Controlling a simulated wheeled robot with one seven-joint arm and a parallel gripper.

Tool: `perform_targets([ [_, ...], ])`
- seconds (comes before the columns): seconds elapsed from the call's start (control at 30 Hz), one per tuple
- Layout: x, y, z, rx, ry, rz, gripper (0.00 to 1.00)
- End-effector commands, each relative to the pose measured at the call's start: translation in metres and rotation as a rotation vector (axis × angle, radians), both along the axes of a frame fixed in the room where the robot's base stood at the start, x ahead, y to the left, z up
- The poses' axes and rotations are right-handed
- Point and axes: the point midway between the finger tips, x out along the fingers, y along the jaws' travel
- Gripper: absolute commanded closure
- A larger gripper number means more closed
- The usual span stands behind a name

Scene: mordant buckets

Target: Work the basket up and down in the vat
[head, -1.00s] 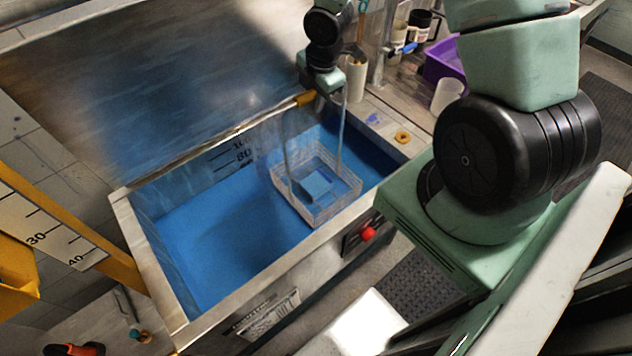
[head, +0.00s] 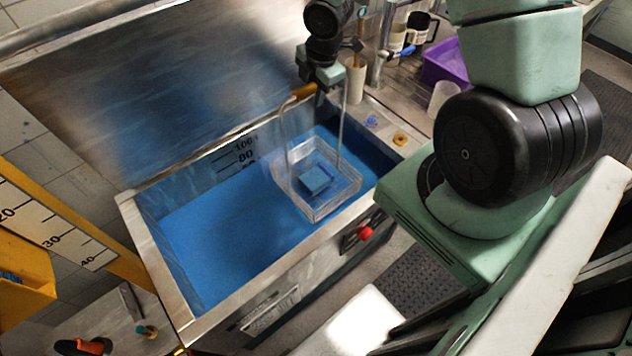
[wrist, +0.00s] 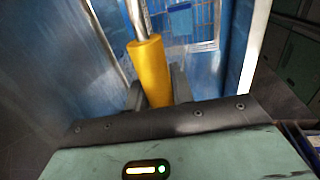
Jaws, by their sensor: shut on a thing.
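The vat (head: 127,215) is a long steel tank holding blue liquid (head: 225,235). The clear, square basket (head: 333,206) hangs at the right end of the vat, roughly level, low inside the walls. A small blue block (head: 314,180) lies in it. I cannot tell how deep its bottom sits in the liquid. Thin rods rise from the basket to a yellow grip (head: 303,91). My gripper (head: 316,87) is above the vat's back edge, shut on this grip. In the wrist view the yellow grip (wrist: 149,70) stands between the dark fingers, with blue mesh beyond.
A raised steel panel (head: 170,90) stands behind the vat. A red knob (head: 365,233) is on its front. A purple tub (head: 446,62) and a white cup (head: 444,97) stand at the back right. A yellow scale bar (head: 62,235) is at left.

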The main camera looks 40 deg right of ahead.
Motion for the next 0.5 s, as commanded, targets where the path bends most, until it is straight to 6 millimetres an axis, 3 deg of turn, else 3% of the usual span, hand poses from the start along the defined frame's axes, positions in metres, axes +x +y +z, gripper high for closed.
perform_targets([
  [0.03,0.001,0.0,0.01,0.0,-0.002,0.0,1.0],
  [0.5,0.001,-0.001,0.046,0.0,-0.004,-0.002,1.0],
])
